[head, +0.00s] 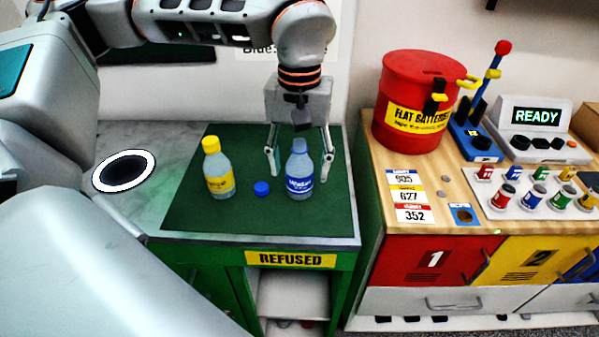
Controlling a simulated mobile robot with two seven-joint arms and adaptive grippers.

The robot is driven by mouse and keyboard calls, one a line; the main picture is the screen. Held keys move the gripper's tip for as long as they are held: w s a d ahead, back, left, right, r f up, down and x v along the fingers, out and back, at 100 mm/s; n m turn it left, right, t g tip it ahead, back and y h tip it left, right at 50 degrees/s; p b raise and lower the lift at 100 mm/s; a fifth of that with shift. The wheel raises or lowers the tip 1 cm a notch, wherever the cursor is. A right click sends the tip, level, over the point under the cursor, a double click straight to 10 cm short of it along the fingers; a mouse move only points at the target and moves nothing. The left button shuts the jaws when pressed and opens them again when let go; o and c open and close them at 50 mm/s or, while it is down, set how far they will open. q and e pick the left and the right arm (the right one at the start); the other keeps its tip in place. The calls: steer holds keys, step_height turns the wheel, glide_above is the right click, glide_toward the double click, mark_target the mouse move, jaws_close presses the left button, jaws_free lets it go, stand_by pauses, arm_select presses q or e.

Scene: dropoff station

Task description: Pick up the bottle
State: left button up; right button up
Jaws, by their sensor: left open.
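A clear bottle with a blue label (300,185) stands upright on the dark green mat (190,222). A second clear bottle with a yellow label and yellow cap (218,170) stands upright to its left. A small blue cap (262,188) lies on the mat between them. My left gripper (299,170) points down at the blue-labelled bottle. It is open, with one finger on each side of that bottle in the picture. I see no clear contact, and cannot tell if the bottle is between the fingers or in front of them. My right gripper is not in view.
The counter has a round hole (124,171) at left and a REFUSED sign (290,259) on its front. On the wooden counter at right stand a red bin (415,100), a lever box (475,140), a READY display (537,117) and several small coloured cans. The mat's front is clear.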

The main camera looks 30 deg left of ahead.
arm_select(q)
steer(key=c, duration=0.9)
steer(key=shift+r, duration=0.1)
